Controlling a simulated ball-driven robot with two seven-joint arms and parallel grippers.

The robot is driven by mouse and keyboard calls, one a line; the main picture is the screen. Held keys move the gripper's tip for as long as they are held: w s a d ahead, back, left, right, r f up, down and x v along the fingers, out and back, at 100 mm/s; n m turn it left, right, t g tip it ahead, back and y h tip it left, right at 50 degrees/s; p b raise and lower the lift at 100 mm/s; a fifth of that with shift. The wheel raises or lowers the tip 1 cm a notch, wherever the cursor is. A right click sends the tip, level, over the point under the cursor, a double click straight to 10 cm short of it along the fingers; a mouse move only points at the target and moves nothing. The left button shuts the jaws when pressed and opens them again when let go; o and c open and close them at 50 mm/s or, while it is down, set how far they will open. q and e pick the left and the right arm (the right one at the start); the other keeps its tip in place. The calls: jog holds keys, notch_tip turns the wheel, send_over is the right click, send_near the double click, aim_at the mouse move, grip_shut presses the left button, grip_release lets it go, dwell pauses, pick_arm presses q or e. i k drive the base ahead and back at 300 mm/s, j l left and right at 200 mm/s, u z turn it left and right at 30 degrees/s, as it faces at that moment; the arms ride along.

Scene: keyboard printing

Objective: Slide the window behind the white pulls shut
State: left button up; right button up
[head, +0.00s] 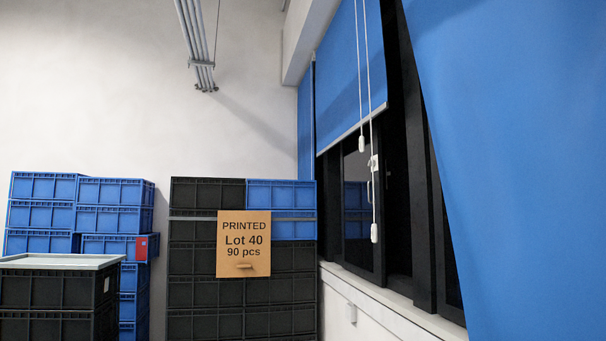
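The window (357,237) is on the right-hand wall, with a dark frame and dark glass, partly covered from above by a blue blind (345,80). Two white cords hang in front of it and end in white pulls, one higher (361,144) and one lower (374,233). A small white handle (369,190) shows on the window frame close to the cords. How far the window stands open is hard to tell. Neither of my grippers is in view.
A larger blue blind (520,150) hangs close on the right. A pale sill (390,302) runs below the window. Blue crates (115,220) are stacked at left.

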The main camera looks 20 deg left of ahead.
aim_at(362, 258)
jog(key=u, duration=0.35)
jog(key=i+j, duration=0.15)
jog(key=i, duration=0.35)
jog(key=i+j, duration=0.2)
jog(key=i, duration=0.3)
jog(key=i+j, duration=0.15)
jog(key=i, duration=0.3)
jog(key=i+j, duration=0.2)
jog(key=i, duration=0.3)
jog(key=i+j, duration=0.15)
jog(key=i, duration=0.35)
